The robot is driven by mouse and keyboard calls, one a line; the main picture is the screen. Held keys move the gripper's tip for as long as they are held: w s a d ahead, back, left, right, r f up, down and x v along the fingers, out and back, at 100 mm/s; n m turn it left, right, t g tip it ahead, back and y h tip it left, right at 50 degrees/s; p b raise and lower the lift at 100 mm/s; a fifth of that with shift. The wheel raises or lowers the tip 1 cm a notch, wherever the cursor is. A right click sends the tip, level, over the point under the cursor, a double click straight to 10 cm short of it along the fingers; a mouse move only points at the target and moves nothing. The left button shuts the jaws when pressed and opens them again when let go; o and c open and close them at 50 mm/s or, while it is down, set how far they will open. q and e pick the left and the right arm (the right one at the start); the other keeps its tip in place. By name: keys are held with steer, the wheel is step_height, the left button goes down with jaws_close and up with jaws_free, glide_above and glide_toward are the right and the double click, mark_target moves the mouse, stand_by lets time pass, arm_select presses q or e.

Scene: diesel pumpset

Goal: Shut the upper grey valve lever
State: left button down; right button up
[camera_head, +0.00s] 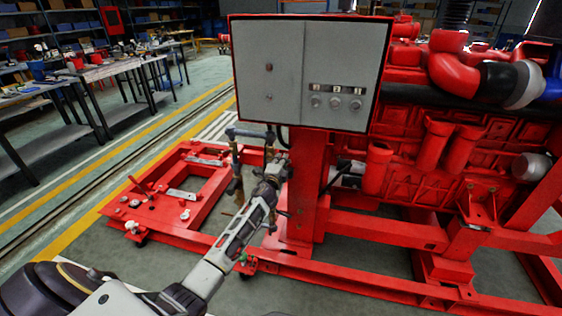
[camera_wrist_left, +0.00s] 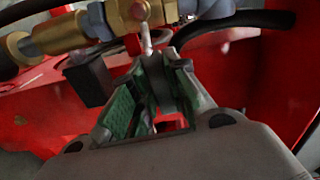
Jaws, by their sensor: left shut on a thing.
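The upper grey valve lever (camera_wrist_left: 147,40) shows in the left wrist view as a short pale grey bar below a brass valve (camera_wrist_left: 137,12) on a pipe. Its lower end runs between the fingertips of my left gripper (camera_wrist_left: 157,68), which is shut on it. In the head view my left gripper (camera_head: 277,166) is at the pipework, just left of the red post under the control box. The lever cannot be made out there, hidden by the gripper and too small. My right gripper is in neither view.
A grey control box (camera_head: 312,70) on a red post (camera_head: 308,190) stands close above and right of the gripper. The red engine (camera_head: 440,150) fills the right. A red base frame (camera_head: 150,215) lies low on the left. A dark hose (camera_wrist_left: 235,25) passes near the fingers.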

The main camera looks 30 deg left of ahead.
arm_select(q)
steer(key=shift+f, duration=0.2)
stand_by(0.3)
steer(key=c, duration=1.4)
jaws_free()
steer(key=shift+o, duration=0.2)
steer(key=shift+r, duration=0.1)
steer(key=v, duration=1.2)
steer(key=shift+d, duration=0.1)
